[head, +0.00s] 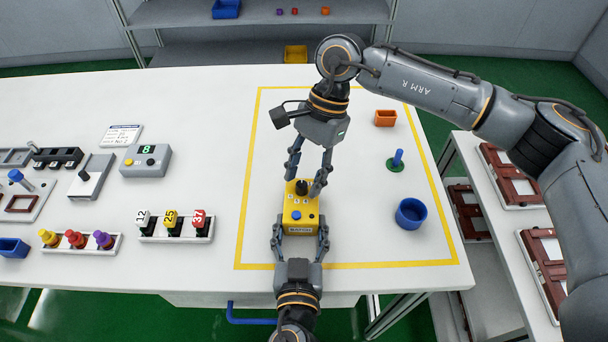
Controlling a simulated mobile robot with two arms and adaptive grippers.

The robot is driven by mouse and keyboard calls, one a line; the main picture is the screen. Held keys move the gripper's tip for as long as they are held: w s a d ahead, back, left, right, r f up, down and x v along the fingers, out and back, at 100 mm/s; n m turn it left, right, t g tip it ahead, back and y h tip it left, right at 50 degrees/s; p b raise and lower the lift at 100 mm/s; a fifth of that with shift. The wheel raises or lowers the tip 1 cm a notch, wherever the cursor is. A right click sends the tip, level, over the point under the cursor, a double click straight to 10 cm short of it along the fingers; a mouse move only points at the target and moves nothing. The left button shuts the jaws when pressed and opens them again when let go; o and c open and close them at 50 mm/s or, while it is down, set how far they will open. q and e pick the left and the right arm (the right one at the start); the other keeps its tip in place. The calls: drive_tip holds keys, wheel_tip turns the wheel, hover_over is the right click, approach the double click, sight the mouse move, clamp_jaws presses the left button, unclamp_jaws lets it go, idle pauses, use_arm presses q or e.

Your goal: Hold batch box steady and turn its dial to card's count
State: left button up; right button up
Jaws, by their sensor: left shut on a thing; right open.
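The yellow batch box (291,207) stands on the white table, inside the yellow taped outline. It has a black dial (301,187) on top, a blue button and a dark label on its near side. My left gripper (300,233) is shut on the batch box, with one finger on each side of its near end. My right gripper (306,185) is open above the box, its fingertips on either side of the dial; I cannot tell whether they touch it. A white card (122,135) stands at the back left; its print is too small to read surely.
A grey box with a green display (147,160) stands left of the outline. Numbered pieces sit in a white tray (176,238). An orange bin (385,118), a green-based blue peg (396,162) and a blue round container (411,213) stand right of the batch box.

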drive_tip(key=shift+s+a+f, duration=0.1)
drive_tip(key=shift+f, duration=0.2)
clamp_jaws()
